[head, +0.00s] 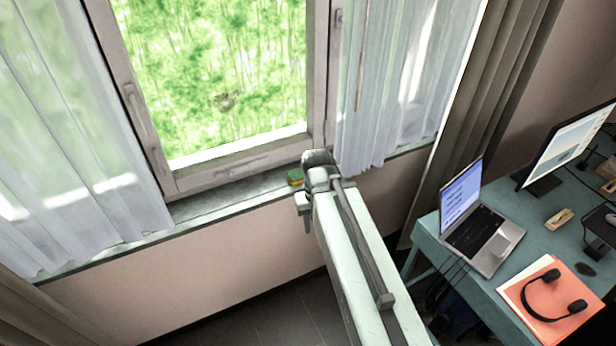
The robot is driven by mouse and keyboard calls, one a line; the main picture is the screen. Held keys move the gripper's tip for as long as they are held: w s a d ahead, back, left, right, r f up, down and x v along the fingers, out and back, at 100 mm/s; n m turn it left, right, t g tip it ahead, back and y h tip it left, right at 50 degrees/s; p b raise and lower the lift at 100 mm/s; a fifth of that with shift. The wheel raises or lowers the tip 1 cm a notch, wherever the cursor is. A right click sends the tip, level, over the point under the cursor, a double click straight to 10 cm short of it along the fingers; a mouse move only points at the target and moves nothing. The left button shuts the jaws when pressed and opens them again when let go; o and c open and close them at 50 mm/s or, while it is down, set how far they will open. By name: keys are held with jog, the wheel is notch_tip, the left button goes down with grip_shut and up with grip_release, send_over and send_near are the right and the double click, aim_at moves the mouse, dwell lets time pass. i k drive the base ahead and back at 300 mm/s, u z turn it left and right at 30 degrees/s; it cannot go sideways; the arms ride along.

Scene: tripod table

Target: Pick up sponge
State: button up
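A small green and yellow block, which looks like the sponge (293,177), lies on the grey window sill (222,204) below the window frame. Its right side is partly hidden behind the end of my arm. My gripper (306,220) hangs at the end of my arm, just in front of the sill and slightly below the sponge in the picture. I cannot make out its fingers well enough to tell whether they are open or shut. No object shows in it.
White curtains (75,150) hang on both sides of the window (215,75), reaching down to the sill. At the right, a teal desk (548,205) holds a laptop (478,228), a monitor (570,145) and black headphones (552,297). Dark floor (270,322) shows below.

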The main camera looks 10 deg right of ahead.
aim_at(295, 177)
jog(key=z, duration=0.05)
jog(key=i, duration=1.05)
jog(key=u, duration=1.9)
jog(key=k, duration=0.4)
jog(key=u, duration=0.35)
jog(key=i, duration=0.5)
jog(key=z, duration=0.05)
